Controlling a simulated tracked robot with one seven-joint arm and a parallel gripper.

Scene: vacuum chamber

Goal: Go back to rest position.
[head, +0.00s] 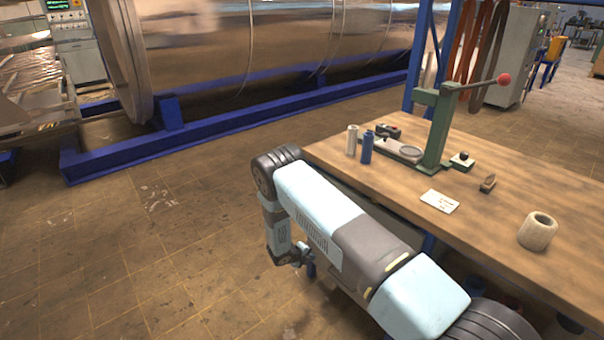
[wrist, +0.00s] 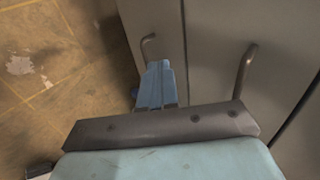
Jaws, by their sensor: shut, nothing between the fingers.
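My gripper (wrist: 156,78) shows in the wrist view as two bluish fingers pressed together with nothing between them. They point toward a grey cabinet front with two bent handles. In the head view my arm reaches from the lower right to an elbow at the bench's near left corner, then hangs down. My gripper (head: 309,266) is low there, beside the bench and below its top. It is small and partly hidden by my arm, and I cannot tell whether it touches anything.
The wooden workbench (head: 560,190) holds a green lever press (head: 437,130), a blue bottle (head: 367,147), a pale bottle (head: 352,140), a card (head: 439,201) and a beige cup (head: 538,231). The grey cabinet (wrist: 218,60) is close. Floor on the left is clear.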

